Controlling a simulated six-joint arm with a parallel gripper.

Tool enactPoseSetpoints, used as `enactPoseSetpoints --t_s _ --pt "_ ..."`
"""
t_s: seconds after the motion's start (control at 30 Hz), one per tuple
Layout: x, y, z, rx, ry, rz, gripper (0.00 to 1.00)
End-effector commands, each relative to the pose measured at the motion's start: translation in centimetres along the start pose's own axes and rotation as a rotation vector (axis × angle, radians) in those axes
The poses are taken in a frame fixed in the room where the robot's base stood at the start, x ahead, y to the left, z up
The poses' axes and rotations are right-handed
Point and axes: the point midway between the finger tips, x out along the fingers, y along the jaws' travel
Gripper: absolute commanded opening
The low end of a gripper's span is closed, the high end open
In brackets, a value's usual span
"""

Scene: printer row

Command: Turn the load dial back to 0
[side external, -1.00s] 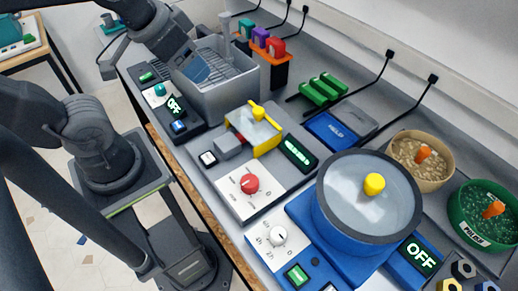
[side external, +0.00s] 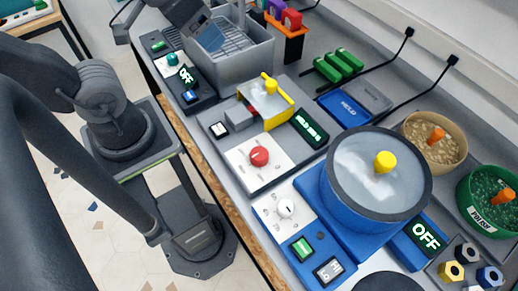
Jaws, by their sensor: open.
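A red dial (side external: 259,156) sits on a white plate in front of a small yellow-framed device (side external: 268,102). It looks like the load dial, but its scale is too small to read and I cannot tell its setting. A lit green display (side external: 311,128) stands beside the device; its text is not legible. A white dial (side external: 285,208) and a teal dial (side external: 172,60) are on neighbouring units. My gripper (side external: 208,36) is partly in view at the top, tilted over the grey tank. It is open, clear of the red dial, and its fingertips are hard to make out.
The grey tank (side external: 258,58) has high walls. A blue unit with a round drum and yellow knob (side external: 385,162) stands right of the red dial. A tan bowl (side external: 457,138) and a green bowl (side external: 468,206) are further right. Space above the red dial is clear.

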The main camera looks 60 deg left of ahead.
Motion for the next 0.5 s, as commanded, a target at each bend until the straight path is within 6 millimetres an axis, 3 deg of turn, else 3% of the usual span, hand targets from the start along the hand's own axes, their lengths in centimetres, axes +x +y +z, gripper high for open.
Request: enactPoseSetpoints --t_s 0.17,0.5 --pt "0.7 1.3 -0.4 0.279 -0.050 0.034 0.66" --pt "3.2 6.7 -0.9 1.356 -0.163 0.232 0.66"
